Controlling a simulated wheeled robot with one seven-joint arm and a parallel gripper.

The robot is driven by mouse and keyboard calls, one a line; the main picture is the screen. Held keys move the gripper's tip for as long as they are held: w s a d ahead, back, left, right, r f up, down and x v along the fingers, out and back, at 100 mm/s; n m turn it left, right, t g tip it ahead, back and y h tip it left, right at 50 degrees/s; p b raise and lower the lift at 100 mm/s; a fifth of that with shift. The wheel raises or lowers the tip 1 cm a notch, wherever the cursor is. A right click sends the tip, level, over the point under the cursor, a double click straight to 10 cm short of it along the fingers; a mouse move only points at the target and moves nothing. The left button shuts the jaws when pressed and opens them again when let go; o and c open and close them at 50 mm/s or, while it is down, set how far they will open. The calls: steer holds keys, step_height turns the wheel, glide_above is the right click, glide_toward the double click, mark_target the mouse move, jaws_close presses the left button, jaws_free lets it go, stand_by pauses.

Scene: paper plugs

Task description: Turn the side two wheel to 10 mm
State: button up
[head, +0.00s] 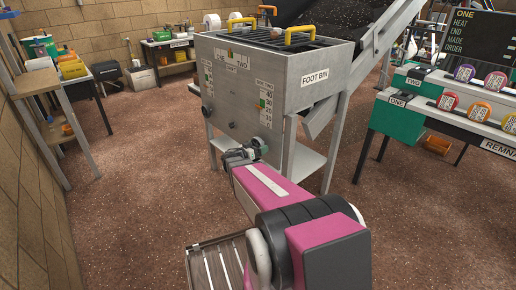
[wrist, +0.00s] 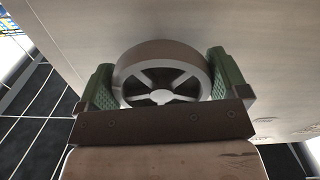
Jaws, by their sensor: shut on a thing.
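The foot bin (head: 222,75) is a grey metal box with scales on its front face. The side two scale (head: 266,103) is on the right of that face, with numbers and a green band; its pointer is too small to read. My gripper (head: 247,152) is at the lower right of the face, below this scale. In the wrist view my gripper (wrist: 161,78) has a green pad on each side of a spoked grey wheel (wrist: 150,53) and is shut on its rim. In the head view the wheel is mostly hidden by my gripper.
A dark knob (head: 207,112) sits at the face's left edge. A sloping conveyor (head: 378,45) rises behind the bin. A green and white bench (head: 400,118) stands at right, a wooden shelf (head: 45,88) at left. The brown floor between is clear.

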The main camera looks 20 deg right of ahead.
steer(key=shift+f, duration=0.1)
steer(key=o, duration=0.6)
steer(key=shift+a, duration=0.1)
steer(key=v, duration=1)
steer(key=shift+s+a, duration=0.2)
steer(key=shift+a, duration=0.1)
